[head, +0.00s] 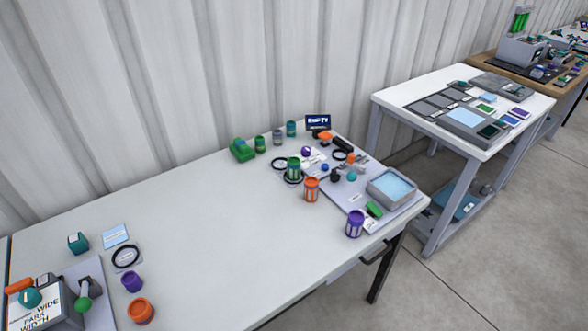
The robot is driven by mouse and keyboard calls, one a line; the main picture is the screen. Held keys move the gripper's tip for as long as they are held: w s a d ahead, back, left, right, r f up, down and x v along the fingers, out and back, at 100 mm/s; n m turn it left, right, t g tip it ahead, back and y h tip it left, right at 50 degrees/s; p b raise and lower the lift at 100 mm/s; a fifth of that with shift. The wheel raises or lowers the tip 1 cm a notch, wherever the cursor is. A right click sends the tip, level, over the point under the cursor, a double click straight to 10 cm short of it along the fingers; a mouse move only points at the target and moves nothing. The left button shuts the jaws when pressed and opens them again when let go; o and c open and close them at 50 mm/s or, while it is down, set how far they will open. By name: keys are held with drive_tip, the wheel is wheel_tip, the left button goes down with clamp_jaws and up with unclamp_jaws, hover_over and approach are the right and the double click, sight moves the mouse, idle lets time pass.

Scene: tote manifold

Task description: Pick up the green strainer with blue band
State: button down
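Several green or teal cylinders stand on the near white table, and their bands are too small to tell which is the green strainer with a blue band. A larger green cylinder (293,168) with pale marks on its side stands upright at a dark ring. Behind it, toward the wall, a green cylinder (260,145), another green one (277,138) and a teal one (291,129) stand in a row beside a green block (242,150). My gripper is not in view.
An orange cylinder (311,190) and a purple cylinder (354,223) stand in front. A grey board (385,213) carries a light-blue basin (391,187) and small parts. Purple (132,281) and orange (140,311) cups stand front left. The white table's (215,215) middle is clear; a corrugated wall stands behind.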

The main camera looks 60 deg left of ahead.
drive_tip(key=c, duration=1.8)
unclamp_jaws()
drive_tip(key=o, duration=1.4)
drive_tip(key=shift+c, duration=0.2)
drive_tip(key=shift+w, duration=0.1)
